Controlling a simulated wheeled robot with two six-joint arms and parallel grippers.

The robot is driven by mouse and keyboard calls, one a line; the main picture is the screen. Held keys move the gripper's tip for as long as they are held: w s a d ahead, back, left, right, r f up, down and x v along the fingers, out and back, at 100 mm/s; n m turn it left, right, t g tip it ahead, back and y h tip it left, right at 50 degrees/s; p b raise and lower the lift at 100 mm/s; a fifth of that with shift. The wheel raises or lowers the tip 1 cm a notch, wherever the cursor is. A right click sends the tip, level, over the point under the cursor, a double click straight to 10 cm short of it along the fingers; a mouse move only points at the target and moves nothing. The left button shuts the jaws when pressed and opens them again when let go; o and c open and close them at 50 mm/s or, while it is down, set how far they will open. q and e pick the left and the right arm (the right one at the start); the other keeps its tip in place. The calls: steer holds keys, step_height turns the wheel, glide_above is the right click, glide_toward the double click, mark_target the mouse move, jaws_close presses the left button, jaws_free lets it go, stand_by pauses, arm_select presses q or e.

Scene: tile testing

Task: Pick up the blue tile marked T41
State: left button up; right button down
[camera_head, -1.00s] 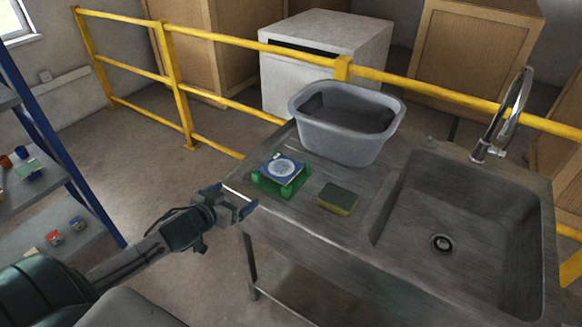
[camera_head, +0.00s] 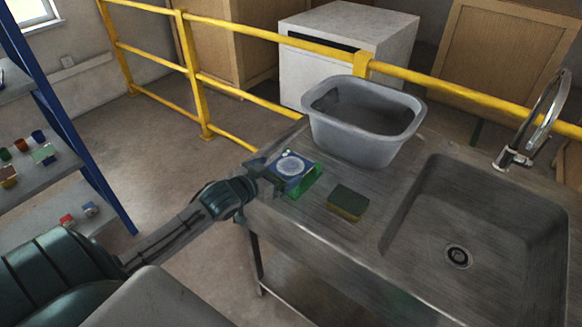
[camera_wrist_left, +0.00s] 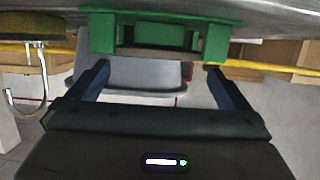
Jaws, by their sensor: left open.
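A blue tile (camera_head: 292,166) with a pale round disc on it lies on a green stand (camera_head: 310,183) on the metal counter. Its marking is too small to read. My left gripper (camera_head: 266,177) is at the stand's left side, close to the tile; the head view does not show clearly whether it touches. In the left wrist view my two dark fingers (camera_wrist_left: 160,80) are spread apart with nothing seen between them. The green stand (camera_wrist_left: 103,33) is just beyond them at the top, and the tile cannot be made out there. My right gripper is not in view.
A grey tub (camera_head: 362,140) stands behind the tile. A yellow-green sponge (camera_head: 347,203) lies to its right, before the sink (camera_head: 470,235) and tap (camera_head: 535,120). A yellow rail (camera_head: 240,92) runs behind the counter. A shelf (camera_head: 60,165) with small items stands at left.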

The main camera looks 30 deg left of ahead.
mark_target(289, 167)
arm_select(q)
steer(key=x, duration=0.5)
steer(key=shift+s+d+f+p, duration=0.1)
steer(key=shift+f+p, duration=0.2)
steer(key=shift+p, duration=0.1)
steer(key=c, duration=0.8)
